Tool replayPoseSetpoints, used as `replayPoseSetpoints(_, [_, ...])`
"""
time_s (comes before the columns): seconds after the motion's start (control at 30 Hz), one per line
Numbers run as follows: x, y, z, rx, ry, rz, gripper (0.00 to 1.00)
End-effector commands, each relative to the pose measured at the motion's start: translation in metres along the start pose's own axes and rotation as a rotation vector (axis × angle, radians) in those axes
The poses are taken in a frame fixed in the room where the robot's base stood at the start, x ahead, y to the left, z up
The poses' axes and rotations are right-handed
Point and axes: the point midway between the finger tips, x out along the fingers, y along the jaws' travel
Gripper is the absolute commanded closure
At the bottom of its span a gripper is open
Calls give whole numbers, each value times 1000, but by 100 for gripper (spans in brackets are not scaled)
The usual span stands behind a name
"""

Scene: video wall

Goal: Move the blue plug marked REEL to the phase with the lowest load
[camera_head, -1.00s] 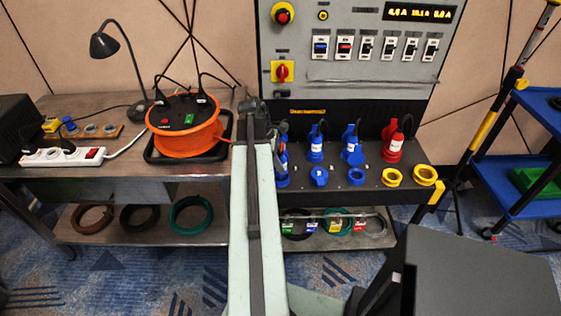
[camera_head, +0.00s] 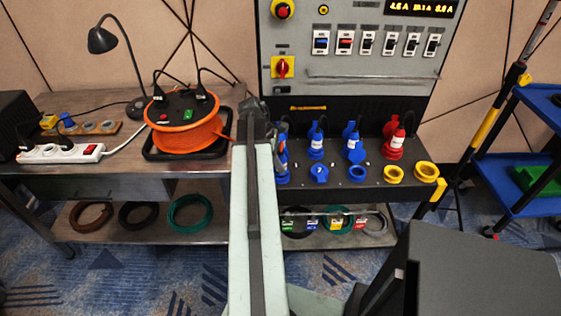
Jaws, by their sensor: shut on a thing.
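My arm (camera_head: 252,210) reaches up the middle of the head view. Its dark far joint (camera_head: 257,120) lies just left of the black socket shelf, and my gripper's fingers are hidden behind it. A blue plug or socket (camera_head: 283,152), partly covered, shows at the arm's right edge. A blue plug with a white label (camera_head: 316,147) stands upright in the back row, with another blue one (camera_head: 355,147) to its right. The labels are too small to read. The load display (camera_head: 418,8) shows three yellow values; the first looks like 4.6 A, the others are unclear.
An orange cable reel (camera_head: 187,132) stands on the bench left of my arm. A red plug (camera_head: 394,142) and yellow sockets (camera_head: 426,172) are at the shelf's right. Several breakers (camera_head: 367,43) line the panel. A blue trolley (camera_head: 530,120) stands at right.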

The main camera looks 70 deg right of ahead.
Motion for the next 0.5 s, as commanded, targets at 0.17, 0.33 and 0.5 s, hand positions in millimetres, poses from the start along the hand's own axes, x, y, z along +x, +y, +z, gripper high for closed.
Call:
replayPoseSetpoints(0.17, [2, 0, -1, 0, 0, 0, 100])
replayPoseSetpoints(0.33, [2, 0, -1, 0, 0, 0, 42])
replayPoseSetpoints(0.5, [2, 1, -1, 0, 0, 2, 36])
